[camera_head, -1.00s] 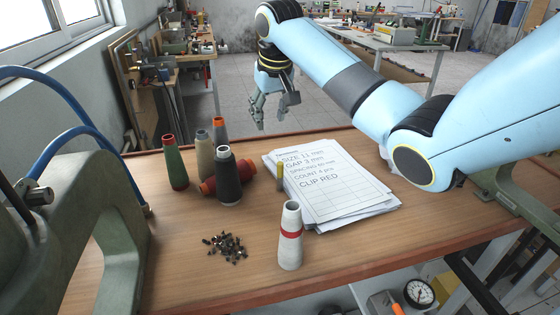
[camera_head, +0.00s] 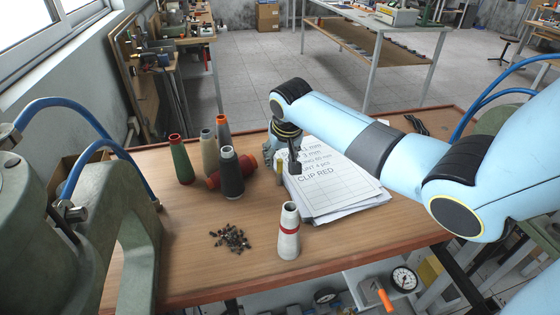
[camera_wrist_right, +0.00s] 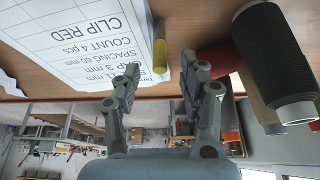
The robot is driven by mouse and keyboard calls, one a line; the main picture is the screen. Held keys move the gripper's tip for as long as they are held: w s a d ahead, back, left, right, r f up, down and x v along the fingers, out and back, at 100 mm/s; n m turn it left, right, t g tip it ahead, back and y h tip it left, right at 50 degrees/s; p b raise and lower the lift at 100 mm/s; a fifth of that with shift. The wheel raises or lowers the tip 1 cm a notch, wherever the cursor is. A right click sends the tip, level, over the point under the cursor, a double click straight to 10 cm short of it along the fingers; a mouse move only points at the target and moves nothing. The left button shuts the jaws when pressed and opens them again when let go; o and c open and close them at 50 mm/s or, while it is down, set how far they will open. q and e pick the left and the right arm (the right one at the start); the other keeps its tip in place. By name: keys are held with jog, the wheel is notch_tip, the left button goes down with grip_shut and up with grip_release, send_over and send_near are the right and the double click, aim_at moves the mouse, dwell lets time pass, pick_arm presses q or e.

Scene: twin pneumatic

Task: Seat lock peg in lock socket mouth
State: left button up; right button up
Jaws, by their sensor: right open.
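I cannot make out a lock peg or lock socket mouth for certain in either view. My right gripper (camera_head: 286,160) is low over the left edge of a paper stack (camera_head: 340,190) on the bench. My right gripper partly hides the papers. My left gripper is not in view.
Several thread spools, one dark (camera_head: 231,178), stand left of the right gripper. A white spool with a red band (camera_head: 289,232) and a pile of small dark parts (camera_head: 231,238) are nearer. A green machine (camera_head: 120,250) is at left. A gauge (camera_head: 404,279) is below the bench.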

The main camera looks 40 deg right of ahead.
aim_at(280, 172)
jog(key=shift+x, duration=1.45)
jog(key=shift+w, duration=0.1)
jog(key=shift+r, duration=0.1)
grip_shut()
